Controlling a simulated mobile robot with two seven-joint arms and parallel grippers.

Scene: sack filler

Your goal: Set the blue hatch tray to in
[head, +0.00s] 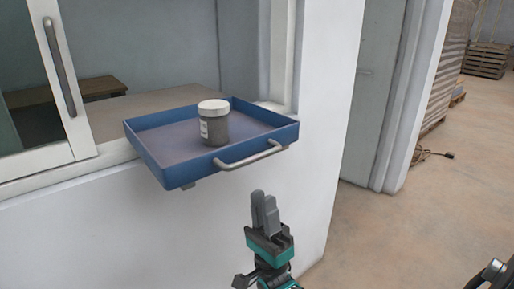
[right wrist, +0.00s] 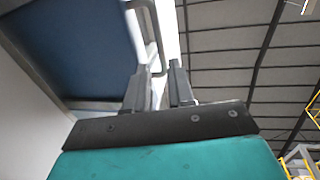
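The blue hatch tray (head: 160,168) juts out of the wall opening, over the sill. A grey jar with a white lid (head: 214,122) stands upright in it. A pale bar handle (head: 250,157) is on the tray's front wall. My right gripper (head: 264,205) is below the handle with its fingers pointing up, empty and apart from the tray. In the right wrist view, its two fingers (right wrist: 161,82) stand apart, with the handle (right wrist: 153,30) beyond them and the tray's blue underside (right wrist: 75,45) at the left. My left gripper is not in view.
A white sliding window frame (head: 62,75) with a bar handle is left of the tray. A wooden bench (head: 75,92) stands inside the opening. The white wall (head: 300,185) runs below and right of the tray. Open floor (head: 400,235) lies to the right, with pallets (head: 486,60) at the back.

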